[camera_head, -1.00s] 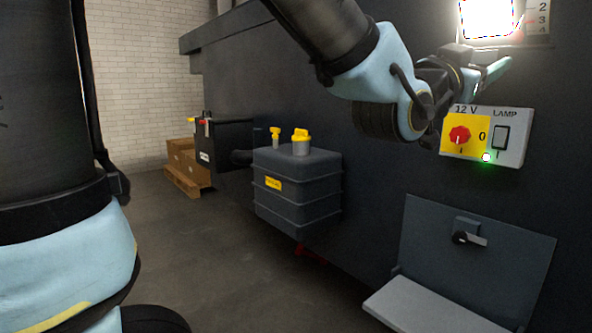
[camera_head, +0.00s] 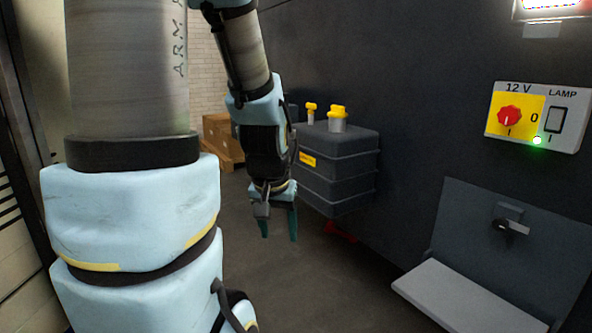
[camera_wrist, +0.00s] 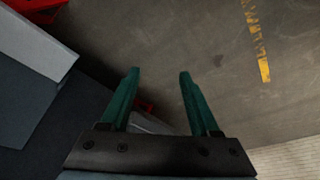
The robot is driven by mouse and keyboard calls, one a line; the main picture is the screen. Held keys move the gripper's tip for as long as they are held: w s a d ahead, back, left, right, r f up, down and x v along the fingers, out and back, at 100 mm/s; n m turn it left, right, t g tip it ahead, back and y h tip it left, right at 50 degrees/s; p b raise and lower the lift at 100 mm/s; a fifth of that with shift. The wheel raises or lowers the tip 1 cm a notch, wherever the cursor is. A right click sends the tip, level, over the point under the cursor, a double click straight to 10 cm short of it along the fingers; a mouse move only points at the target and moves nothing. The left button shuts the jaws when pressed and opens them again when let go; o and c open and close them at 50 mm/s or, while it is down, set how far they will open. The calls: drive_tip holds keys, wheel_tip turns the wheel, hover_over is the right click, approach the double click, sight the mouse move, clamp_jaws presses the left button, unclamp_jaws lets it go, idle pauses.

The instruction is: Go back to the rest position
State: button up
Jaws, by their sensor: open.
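My gripper (camera_head: 279,228) hangs from my arm in the middle of the head view, fingers pointing down, in front of the grey tank and apart from the switch panel. Its two green fingers are spread and empty. In the wrist view the open fingers (camera_wrist: 158,84) show over bare floor, with nothing between them. The switch panel (camera_head: 566,130) is at the right, with a red rotary knob (camera_head: 509,118) on a yellow plate and a lamp rocker switch (camera_head: 556,120). A small green light (camera_head: 537,140) glows below them.
The grey tank (camera_head: 345,170) with yellow caps (camera_head: 338,112) stands just right of my gripper. A fold-down flap (camera_head: 455,295) juts out at lower right. Boxes on a pallet (camera_head: 219,140) stand behind. The floor (camera_head: 320,290) below my gripper is clear.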

drive_tip(key=s+a+r+n+g+p, duration=0.1)
drive_tip(key=s+a+r+p, duration=0.2)
drive_tip(key=r+p, duration=0.9)
drive_tip(key=shift+g+p, duration=0.3)
drive_tip(key=shift+p, duration=0.35)
drive_tip(key=shift+f, duration=0.1)
idle(1.1)
